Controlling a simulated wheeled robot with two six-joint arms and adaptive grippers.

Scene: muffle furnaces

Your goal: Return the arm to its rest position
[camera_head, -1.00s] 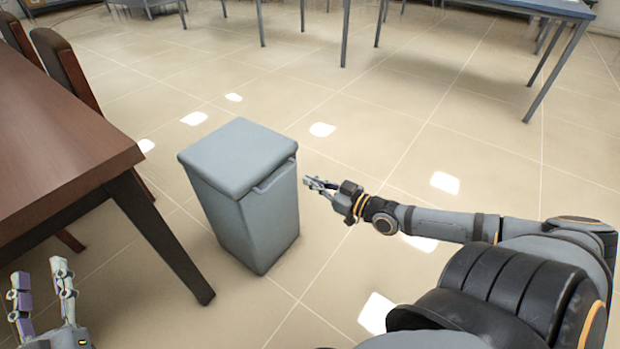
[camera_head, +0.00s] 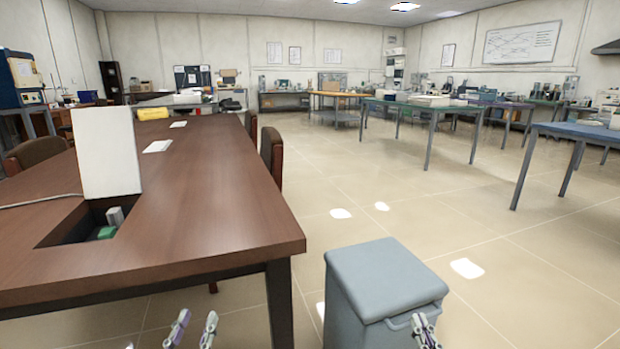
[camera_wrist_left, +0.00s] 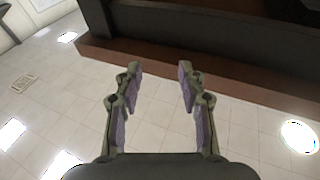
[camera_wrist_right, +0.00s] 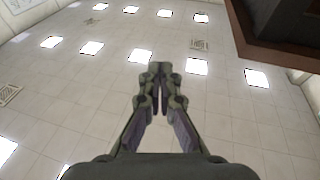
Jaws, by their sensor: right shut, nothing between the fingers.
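My left gripper (camera_head: 198,316) shows only its fingertips at the bottom of the head view, in front of the brown table (camera_head: 210,205). In the left wrist view the left gripper (camera_wrist_left: 160,70) is open and empty, with a clear gap between its fingers. My right gripper (camera_head: 426,322) shows at the bottom edge of the head view, in front of the grey bin's right side. In the right wrist view the right gripper (camera_wrist_right: 160,68) is shut with its fingertips together and nothing between them. Both arms' links are out of the head view.
The closed grey bin (camera_head: 385,278) stands on the floor right of the table. A white panel (camera_head: 106,152) stands by a cut-out in the tabletop, and a yellow object (camera_head: 153,113) lies behind it. Blue-topped benches (camera_head: 590,130) stand farther right. The floor between is clear.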

